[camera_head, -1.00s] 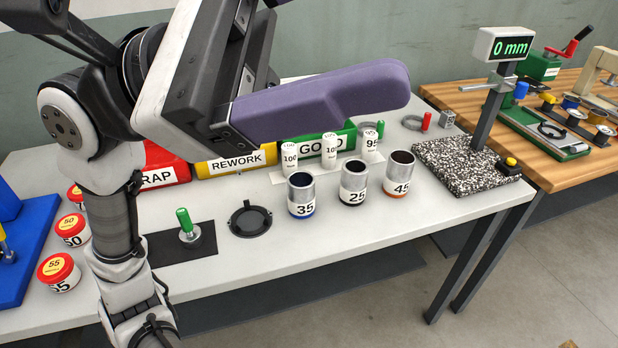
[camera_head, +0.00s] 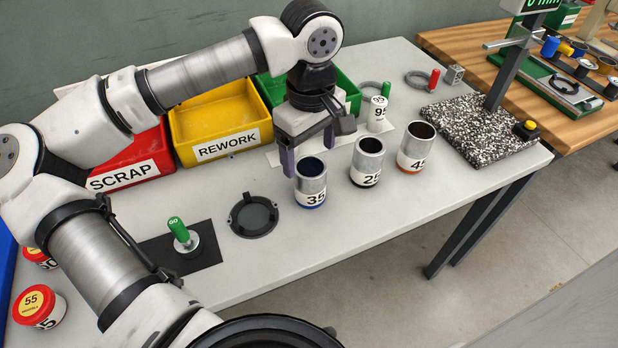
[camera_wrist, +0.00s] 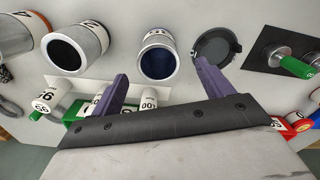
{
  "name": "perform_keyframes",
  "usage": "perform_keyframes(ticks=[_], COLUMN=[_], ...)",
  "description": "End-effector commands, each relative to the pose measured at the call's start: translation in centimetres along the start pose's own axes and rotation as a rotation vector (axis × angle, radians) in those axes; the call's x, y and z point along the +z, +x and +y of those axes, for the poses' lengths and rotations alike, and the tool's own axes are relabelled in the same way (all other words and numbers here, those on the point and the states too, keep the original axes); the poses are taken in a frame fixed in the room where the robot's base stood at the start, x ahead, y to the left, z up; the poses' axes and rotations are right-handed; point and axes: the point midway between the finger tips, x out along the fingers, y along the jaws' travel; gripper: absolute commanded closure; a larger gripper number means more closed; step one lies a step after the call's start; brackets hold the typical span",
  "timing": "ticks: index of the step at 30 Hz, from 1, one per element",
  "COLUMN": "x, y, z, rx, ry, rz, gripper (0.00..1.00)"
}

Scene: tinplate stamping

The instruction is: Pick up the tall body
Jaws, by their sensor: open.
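Several white cylindrical bodies stand on a pale strip before the green bin. The body marked 95 (camera_head: 378,114) is clear of my gripper. The wrist view shows the other two, the middle one (camera_wrist: 97,105), its number unreadable, and one marked 100 (camera_wrist: 149,98). Which is the tall body I cannot tell for certain.
Open metal cans marked 35 (camera_head: 311,184), 25 (camera_head: 367,162) and 45 (camera_head: 416,147) stand close in front. Behind are the red SCRAP bin (camera_head: 126,158), yellow REWORK bin (camera_head: 214,118) and green bin (camera_head: 345,95). A height gauge (camera_head: 498,85) stands right on a speckled slab.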

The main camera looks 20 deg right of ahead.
Motion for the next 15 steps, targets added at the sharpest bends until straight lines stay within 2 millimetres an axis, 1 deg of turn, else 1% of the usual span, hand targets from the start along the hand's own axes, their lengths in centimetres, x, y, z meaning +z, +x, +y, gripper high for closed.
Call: perform_keyframes(ticks=[1,4,7,11,15], x=[0.1,0.1,0.1,0.1,-0.2], y=[0.9,2.5,3.5,4.2,5.9], z=[0.0,0.0,0.0,0.1,0.2], rx=[0.0,0.0,0.003,0.003,0.002], ry=[0.002,0.0,0.0,0.0,0.0], rz=[-0.004,-0.004,-0.003,-0.004,-0.008], gripper=[0.21,0.21,0.21,0.21,0.21])
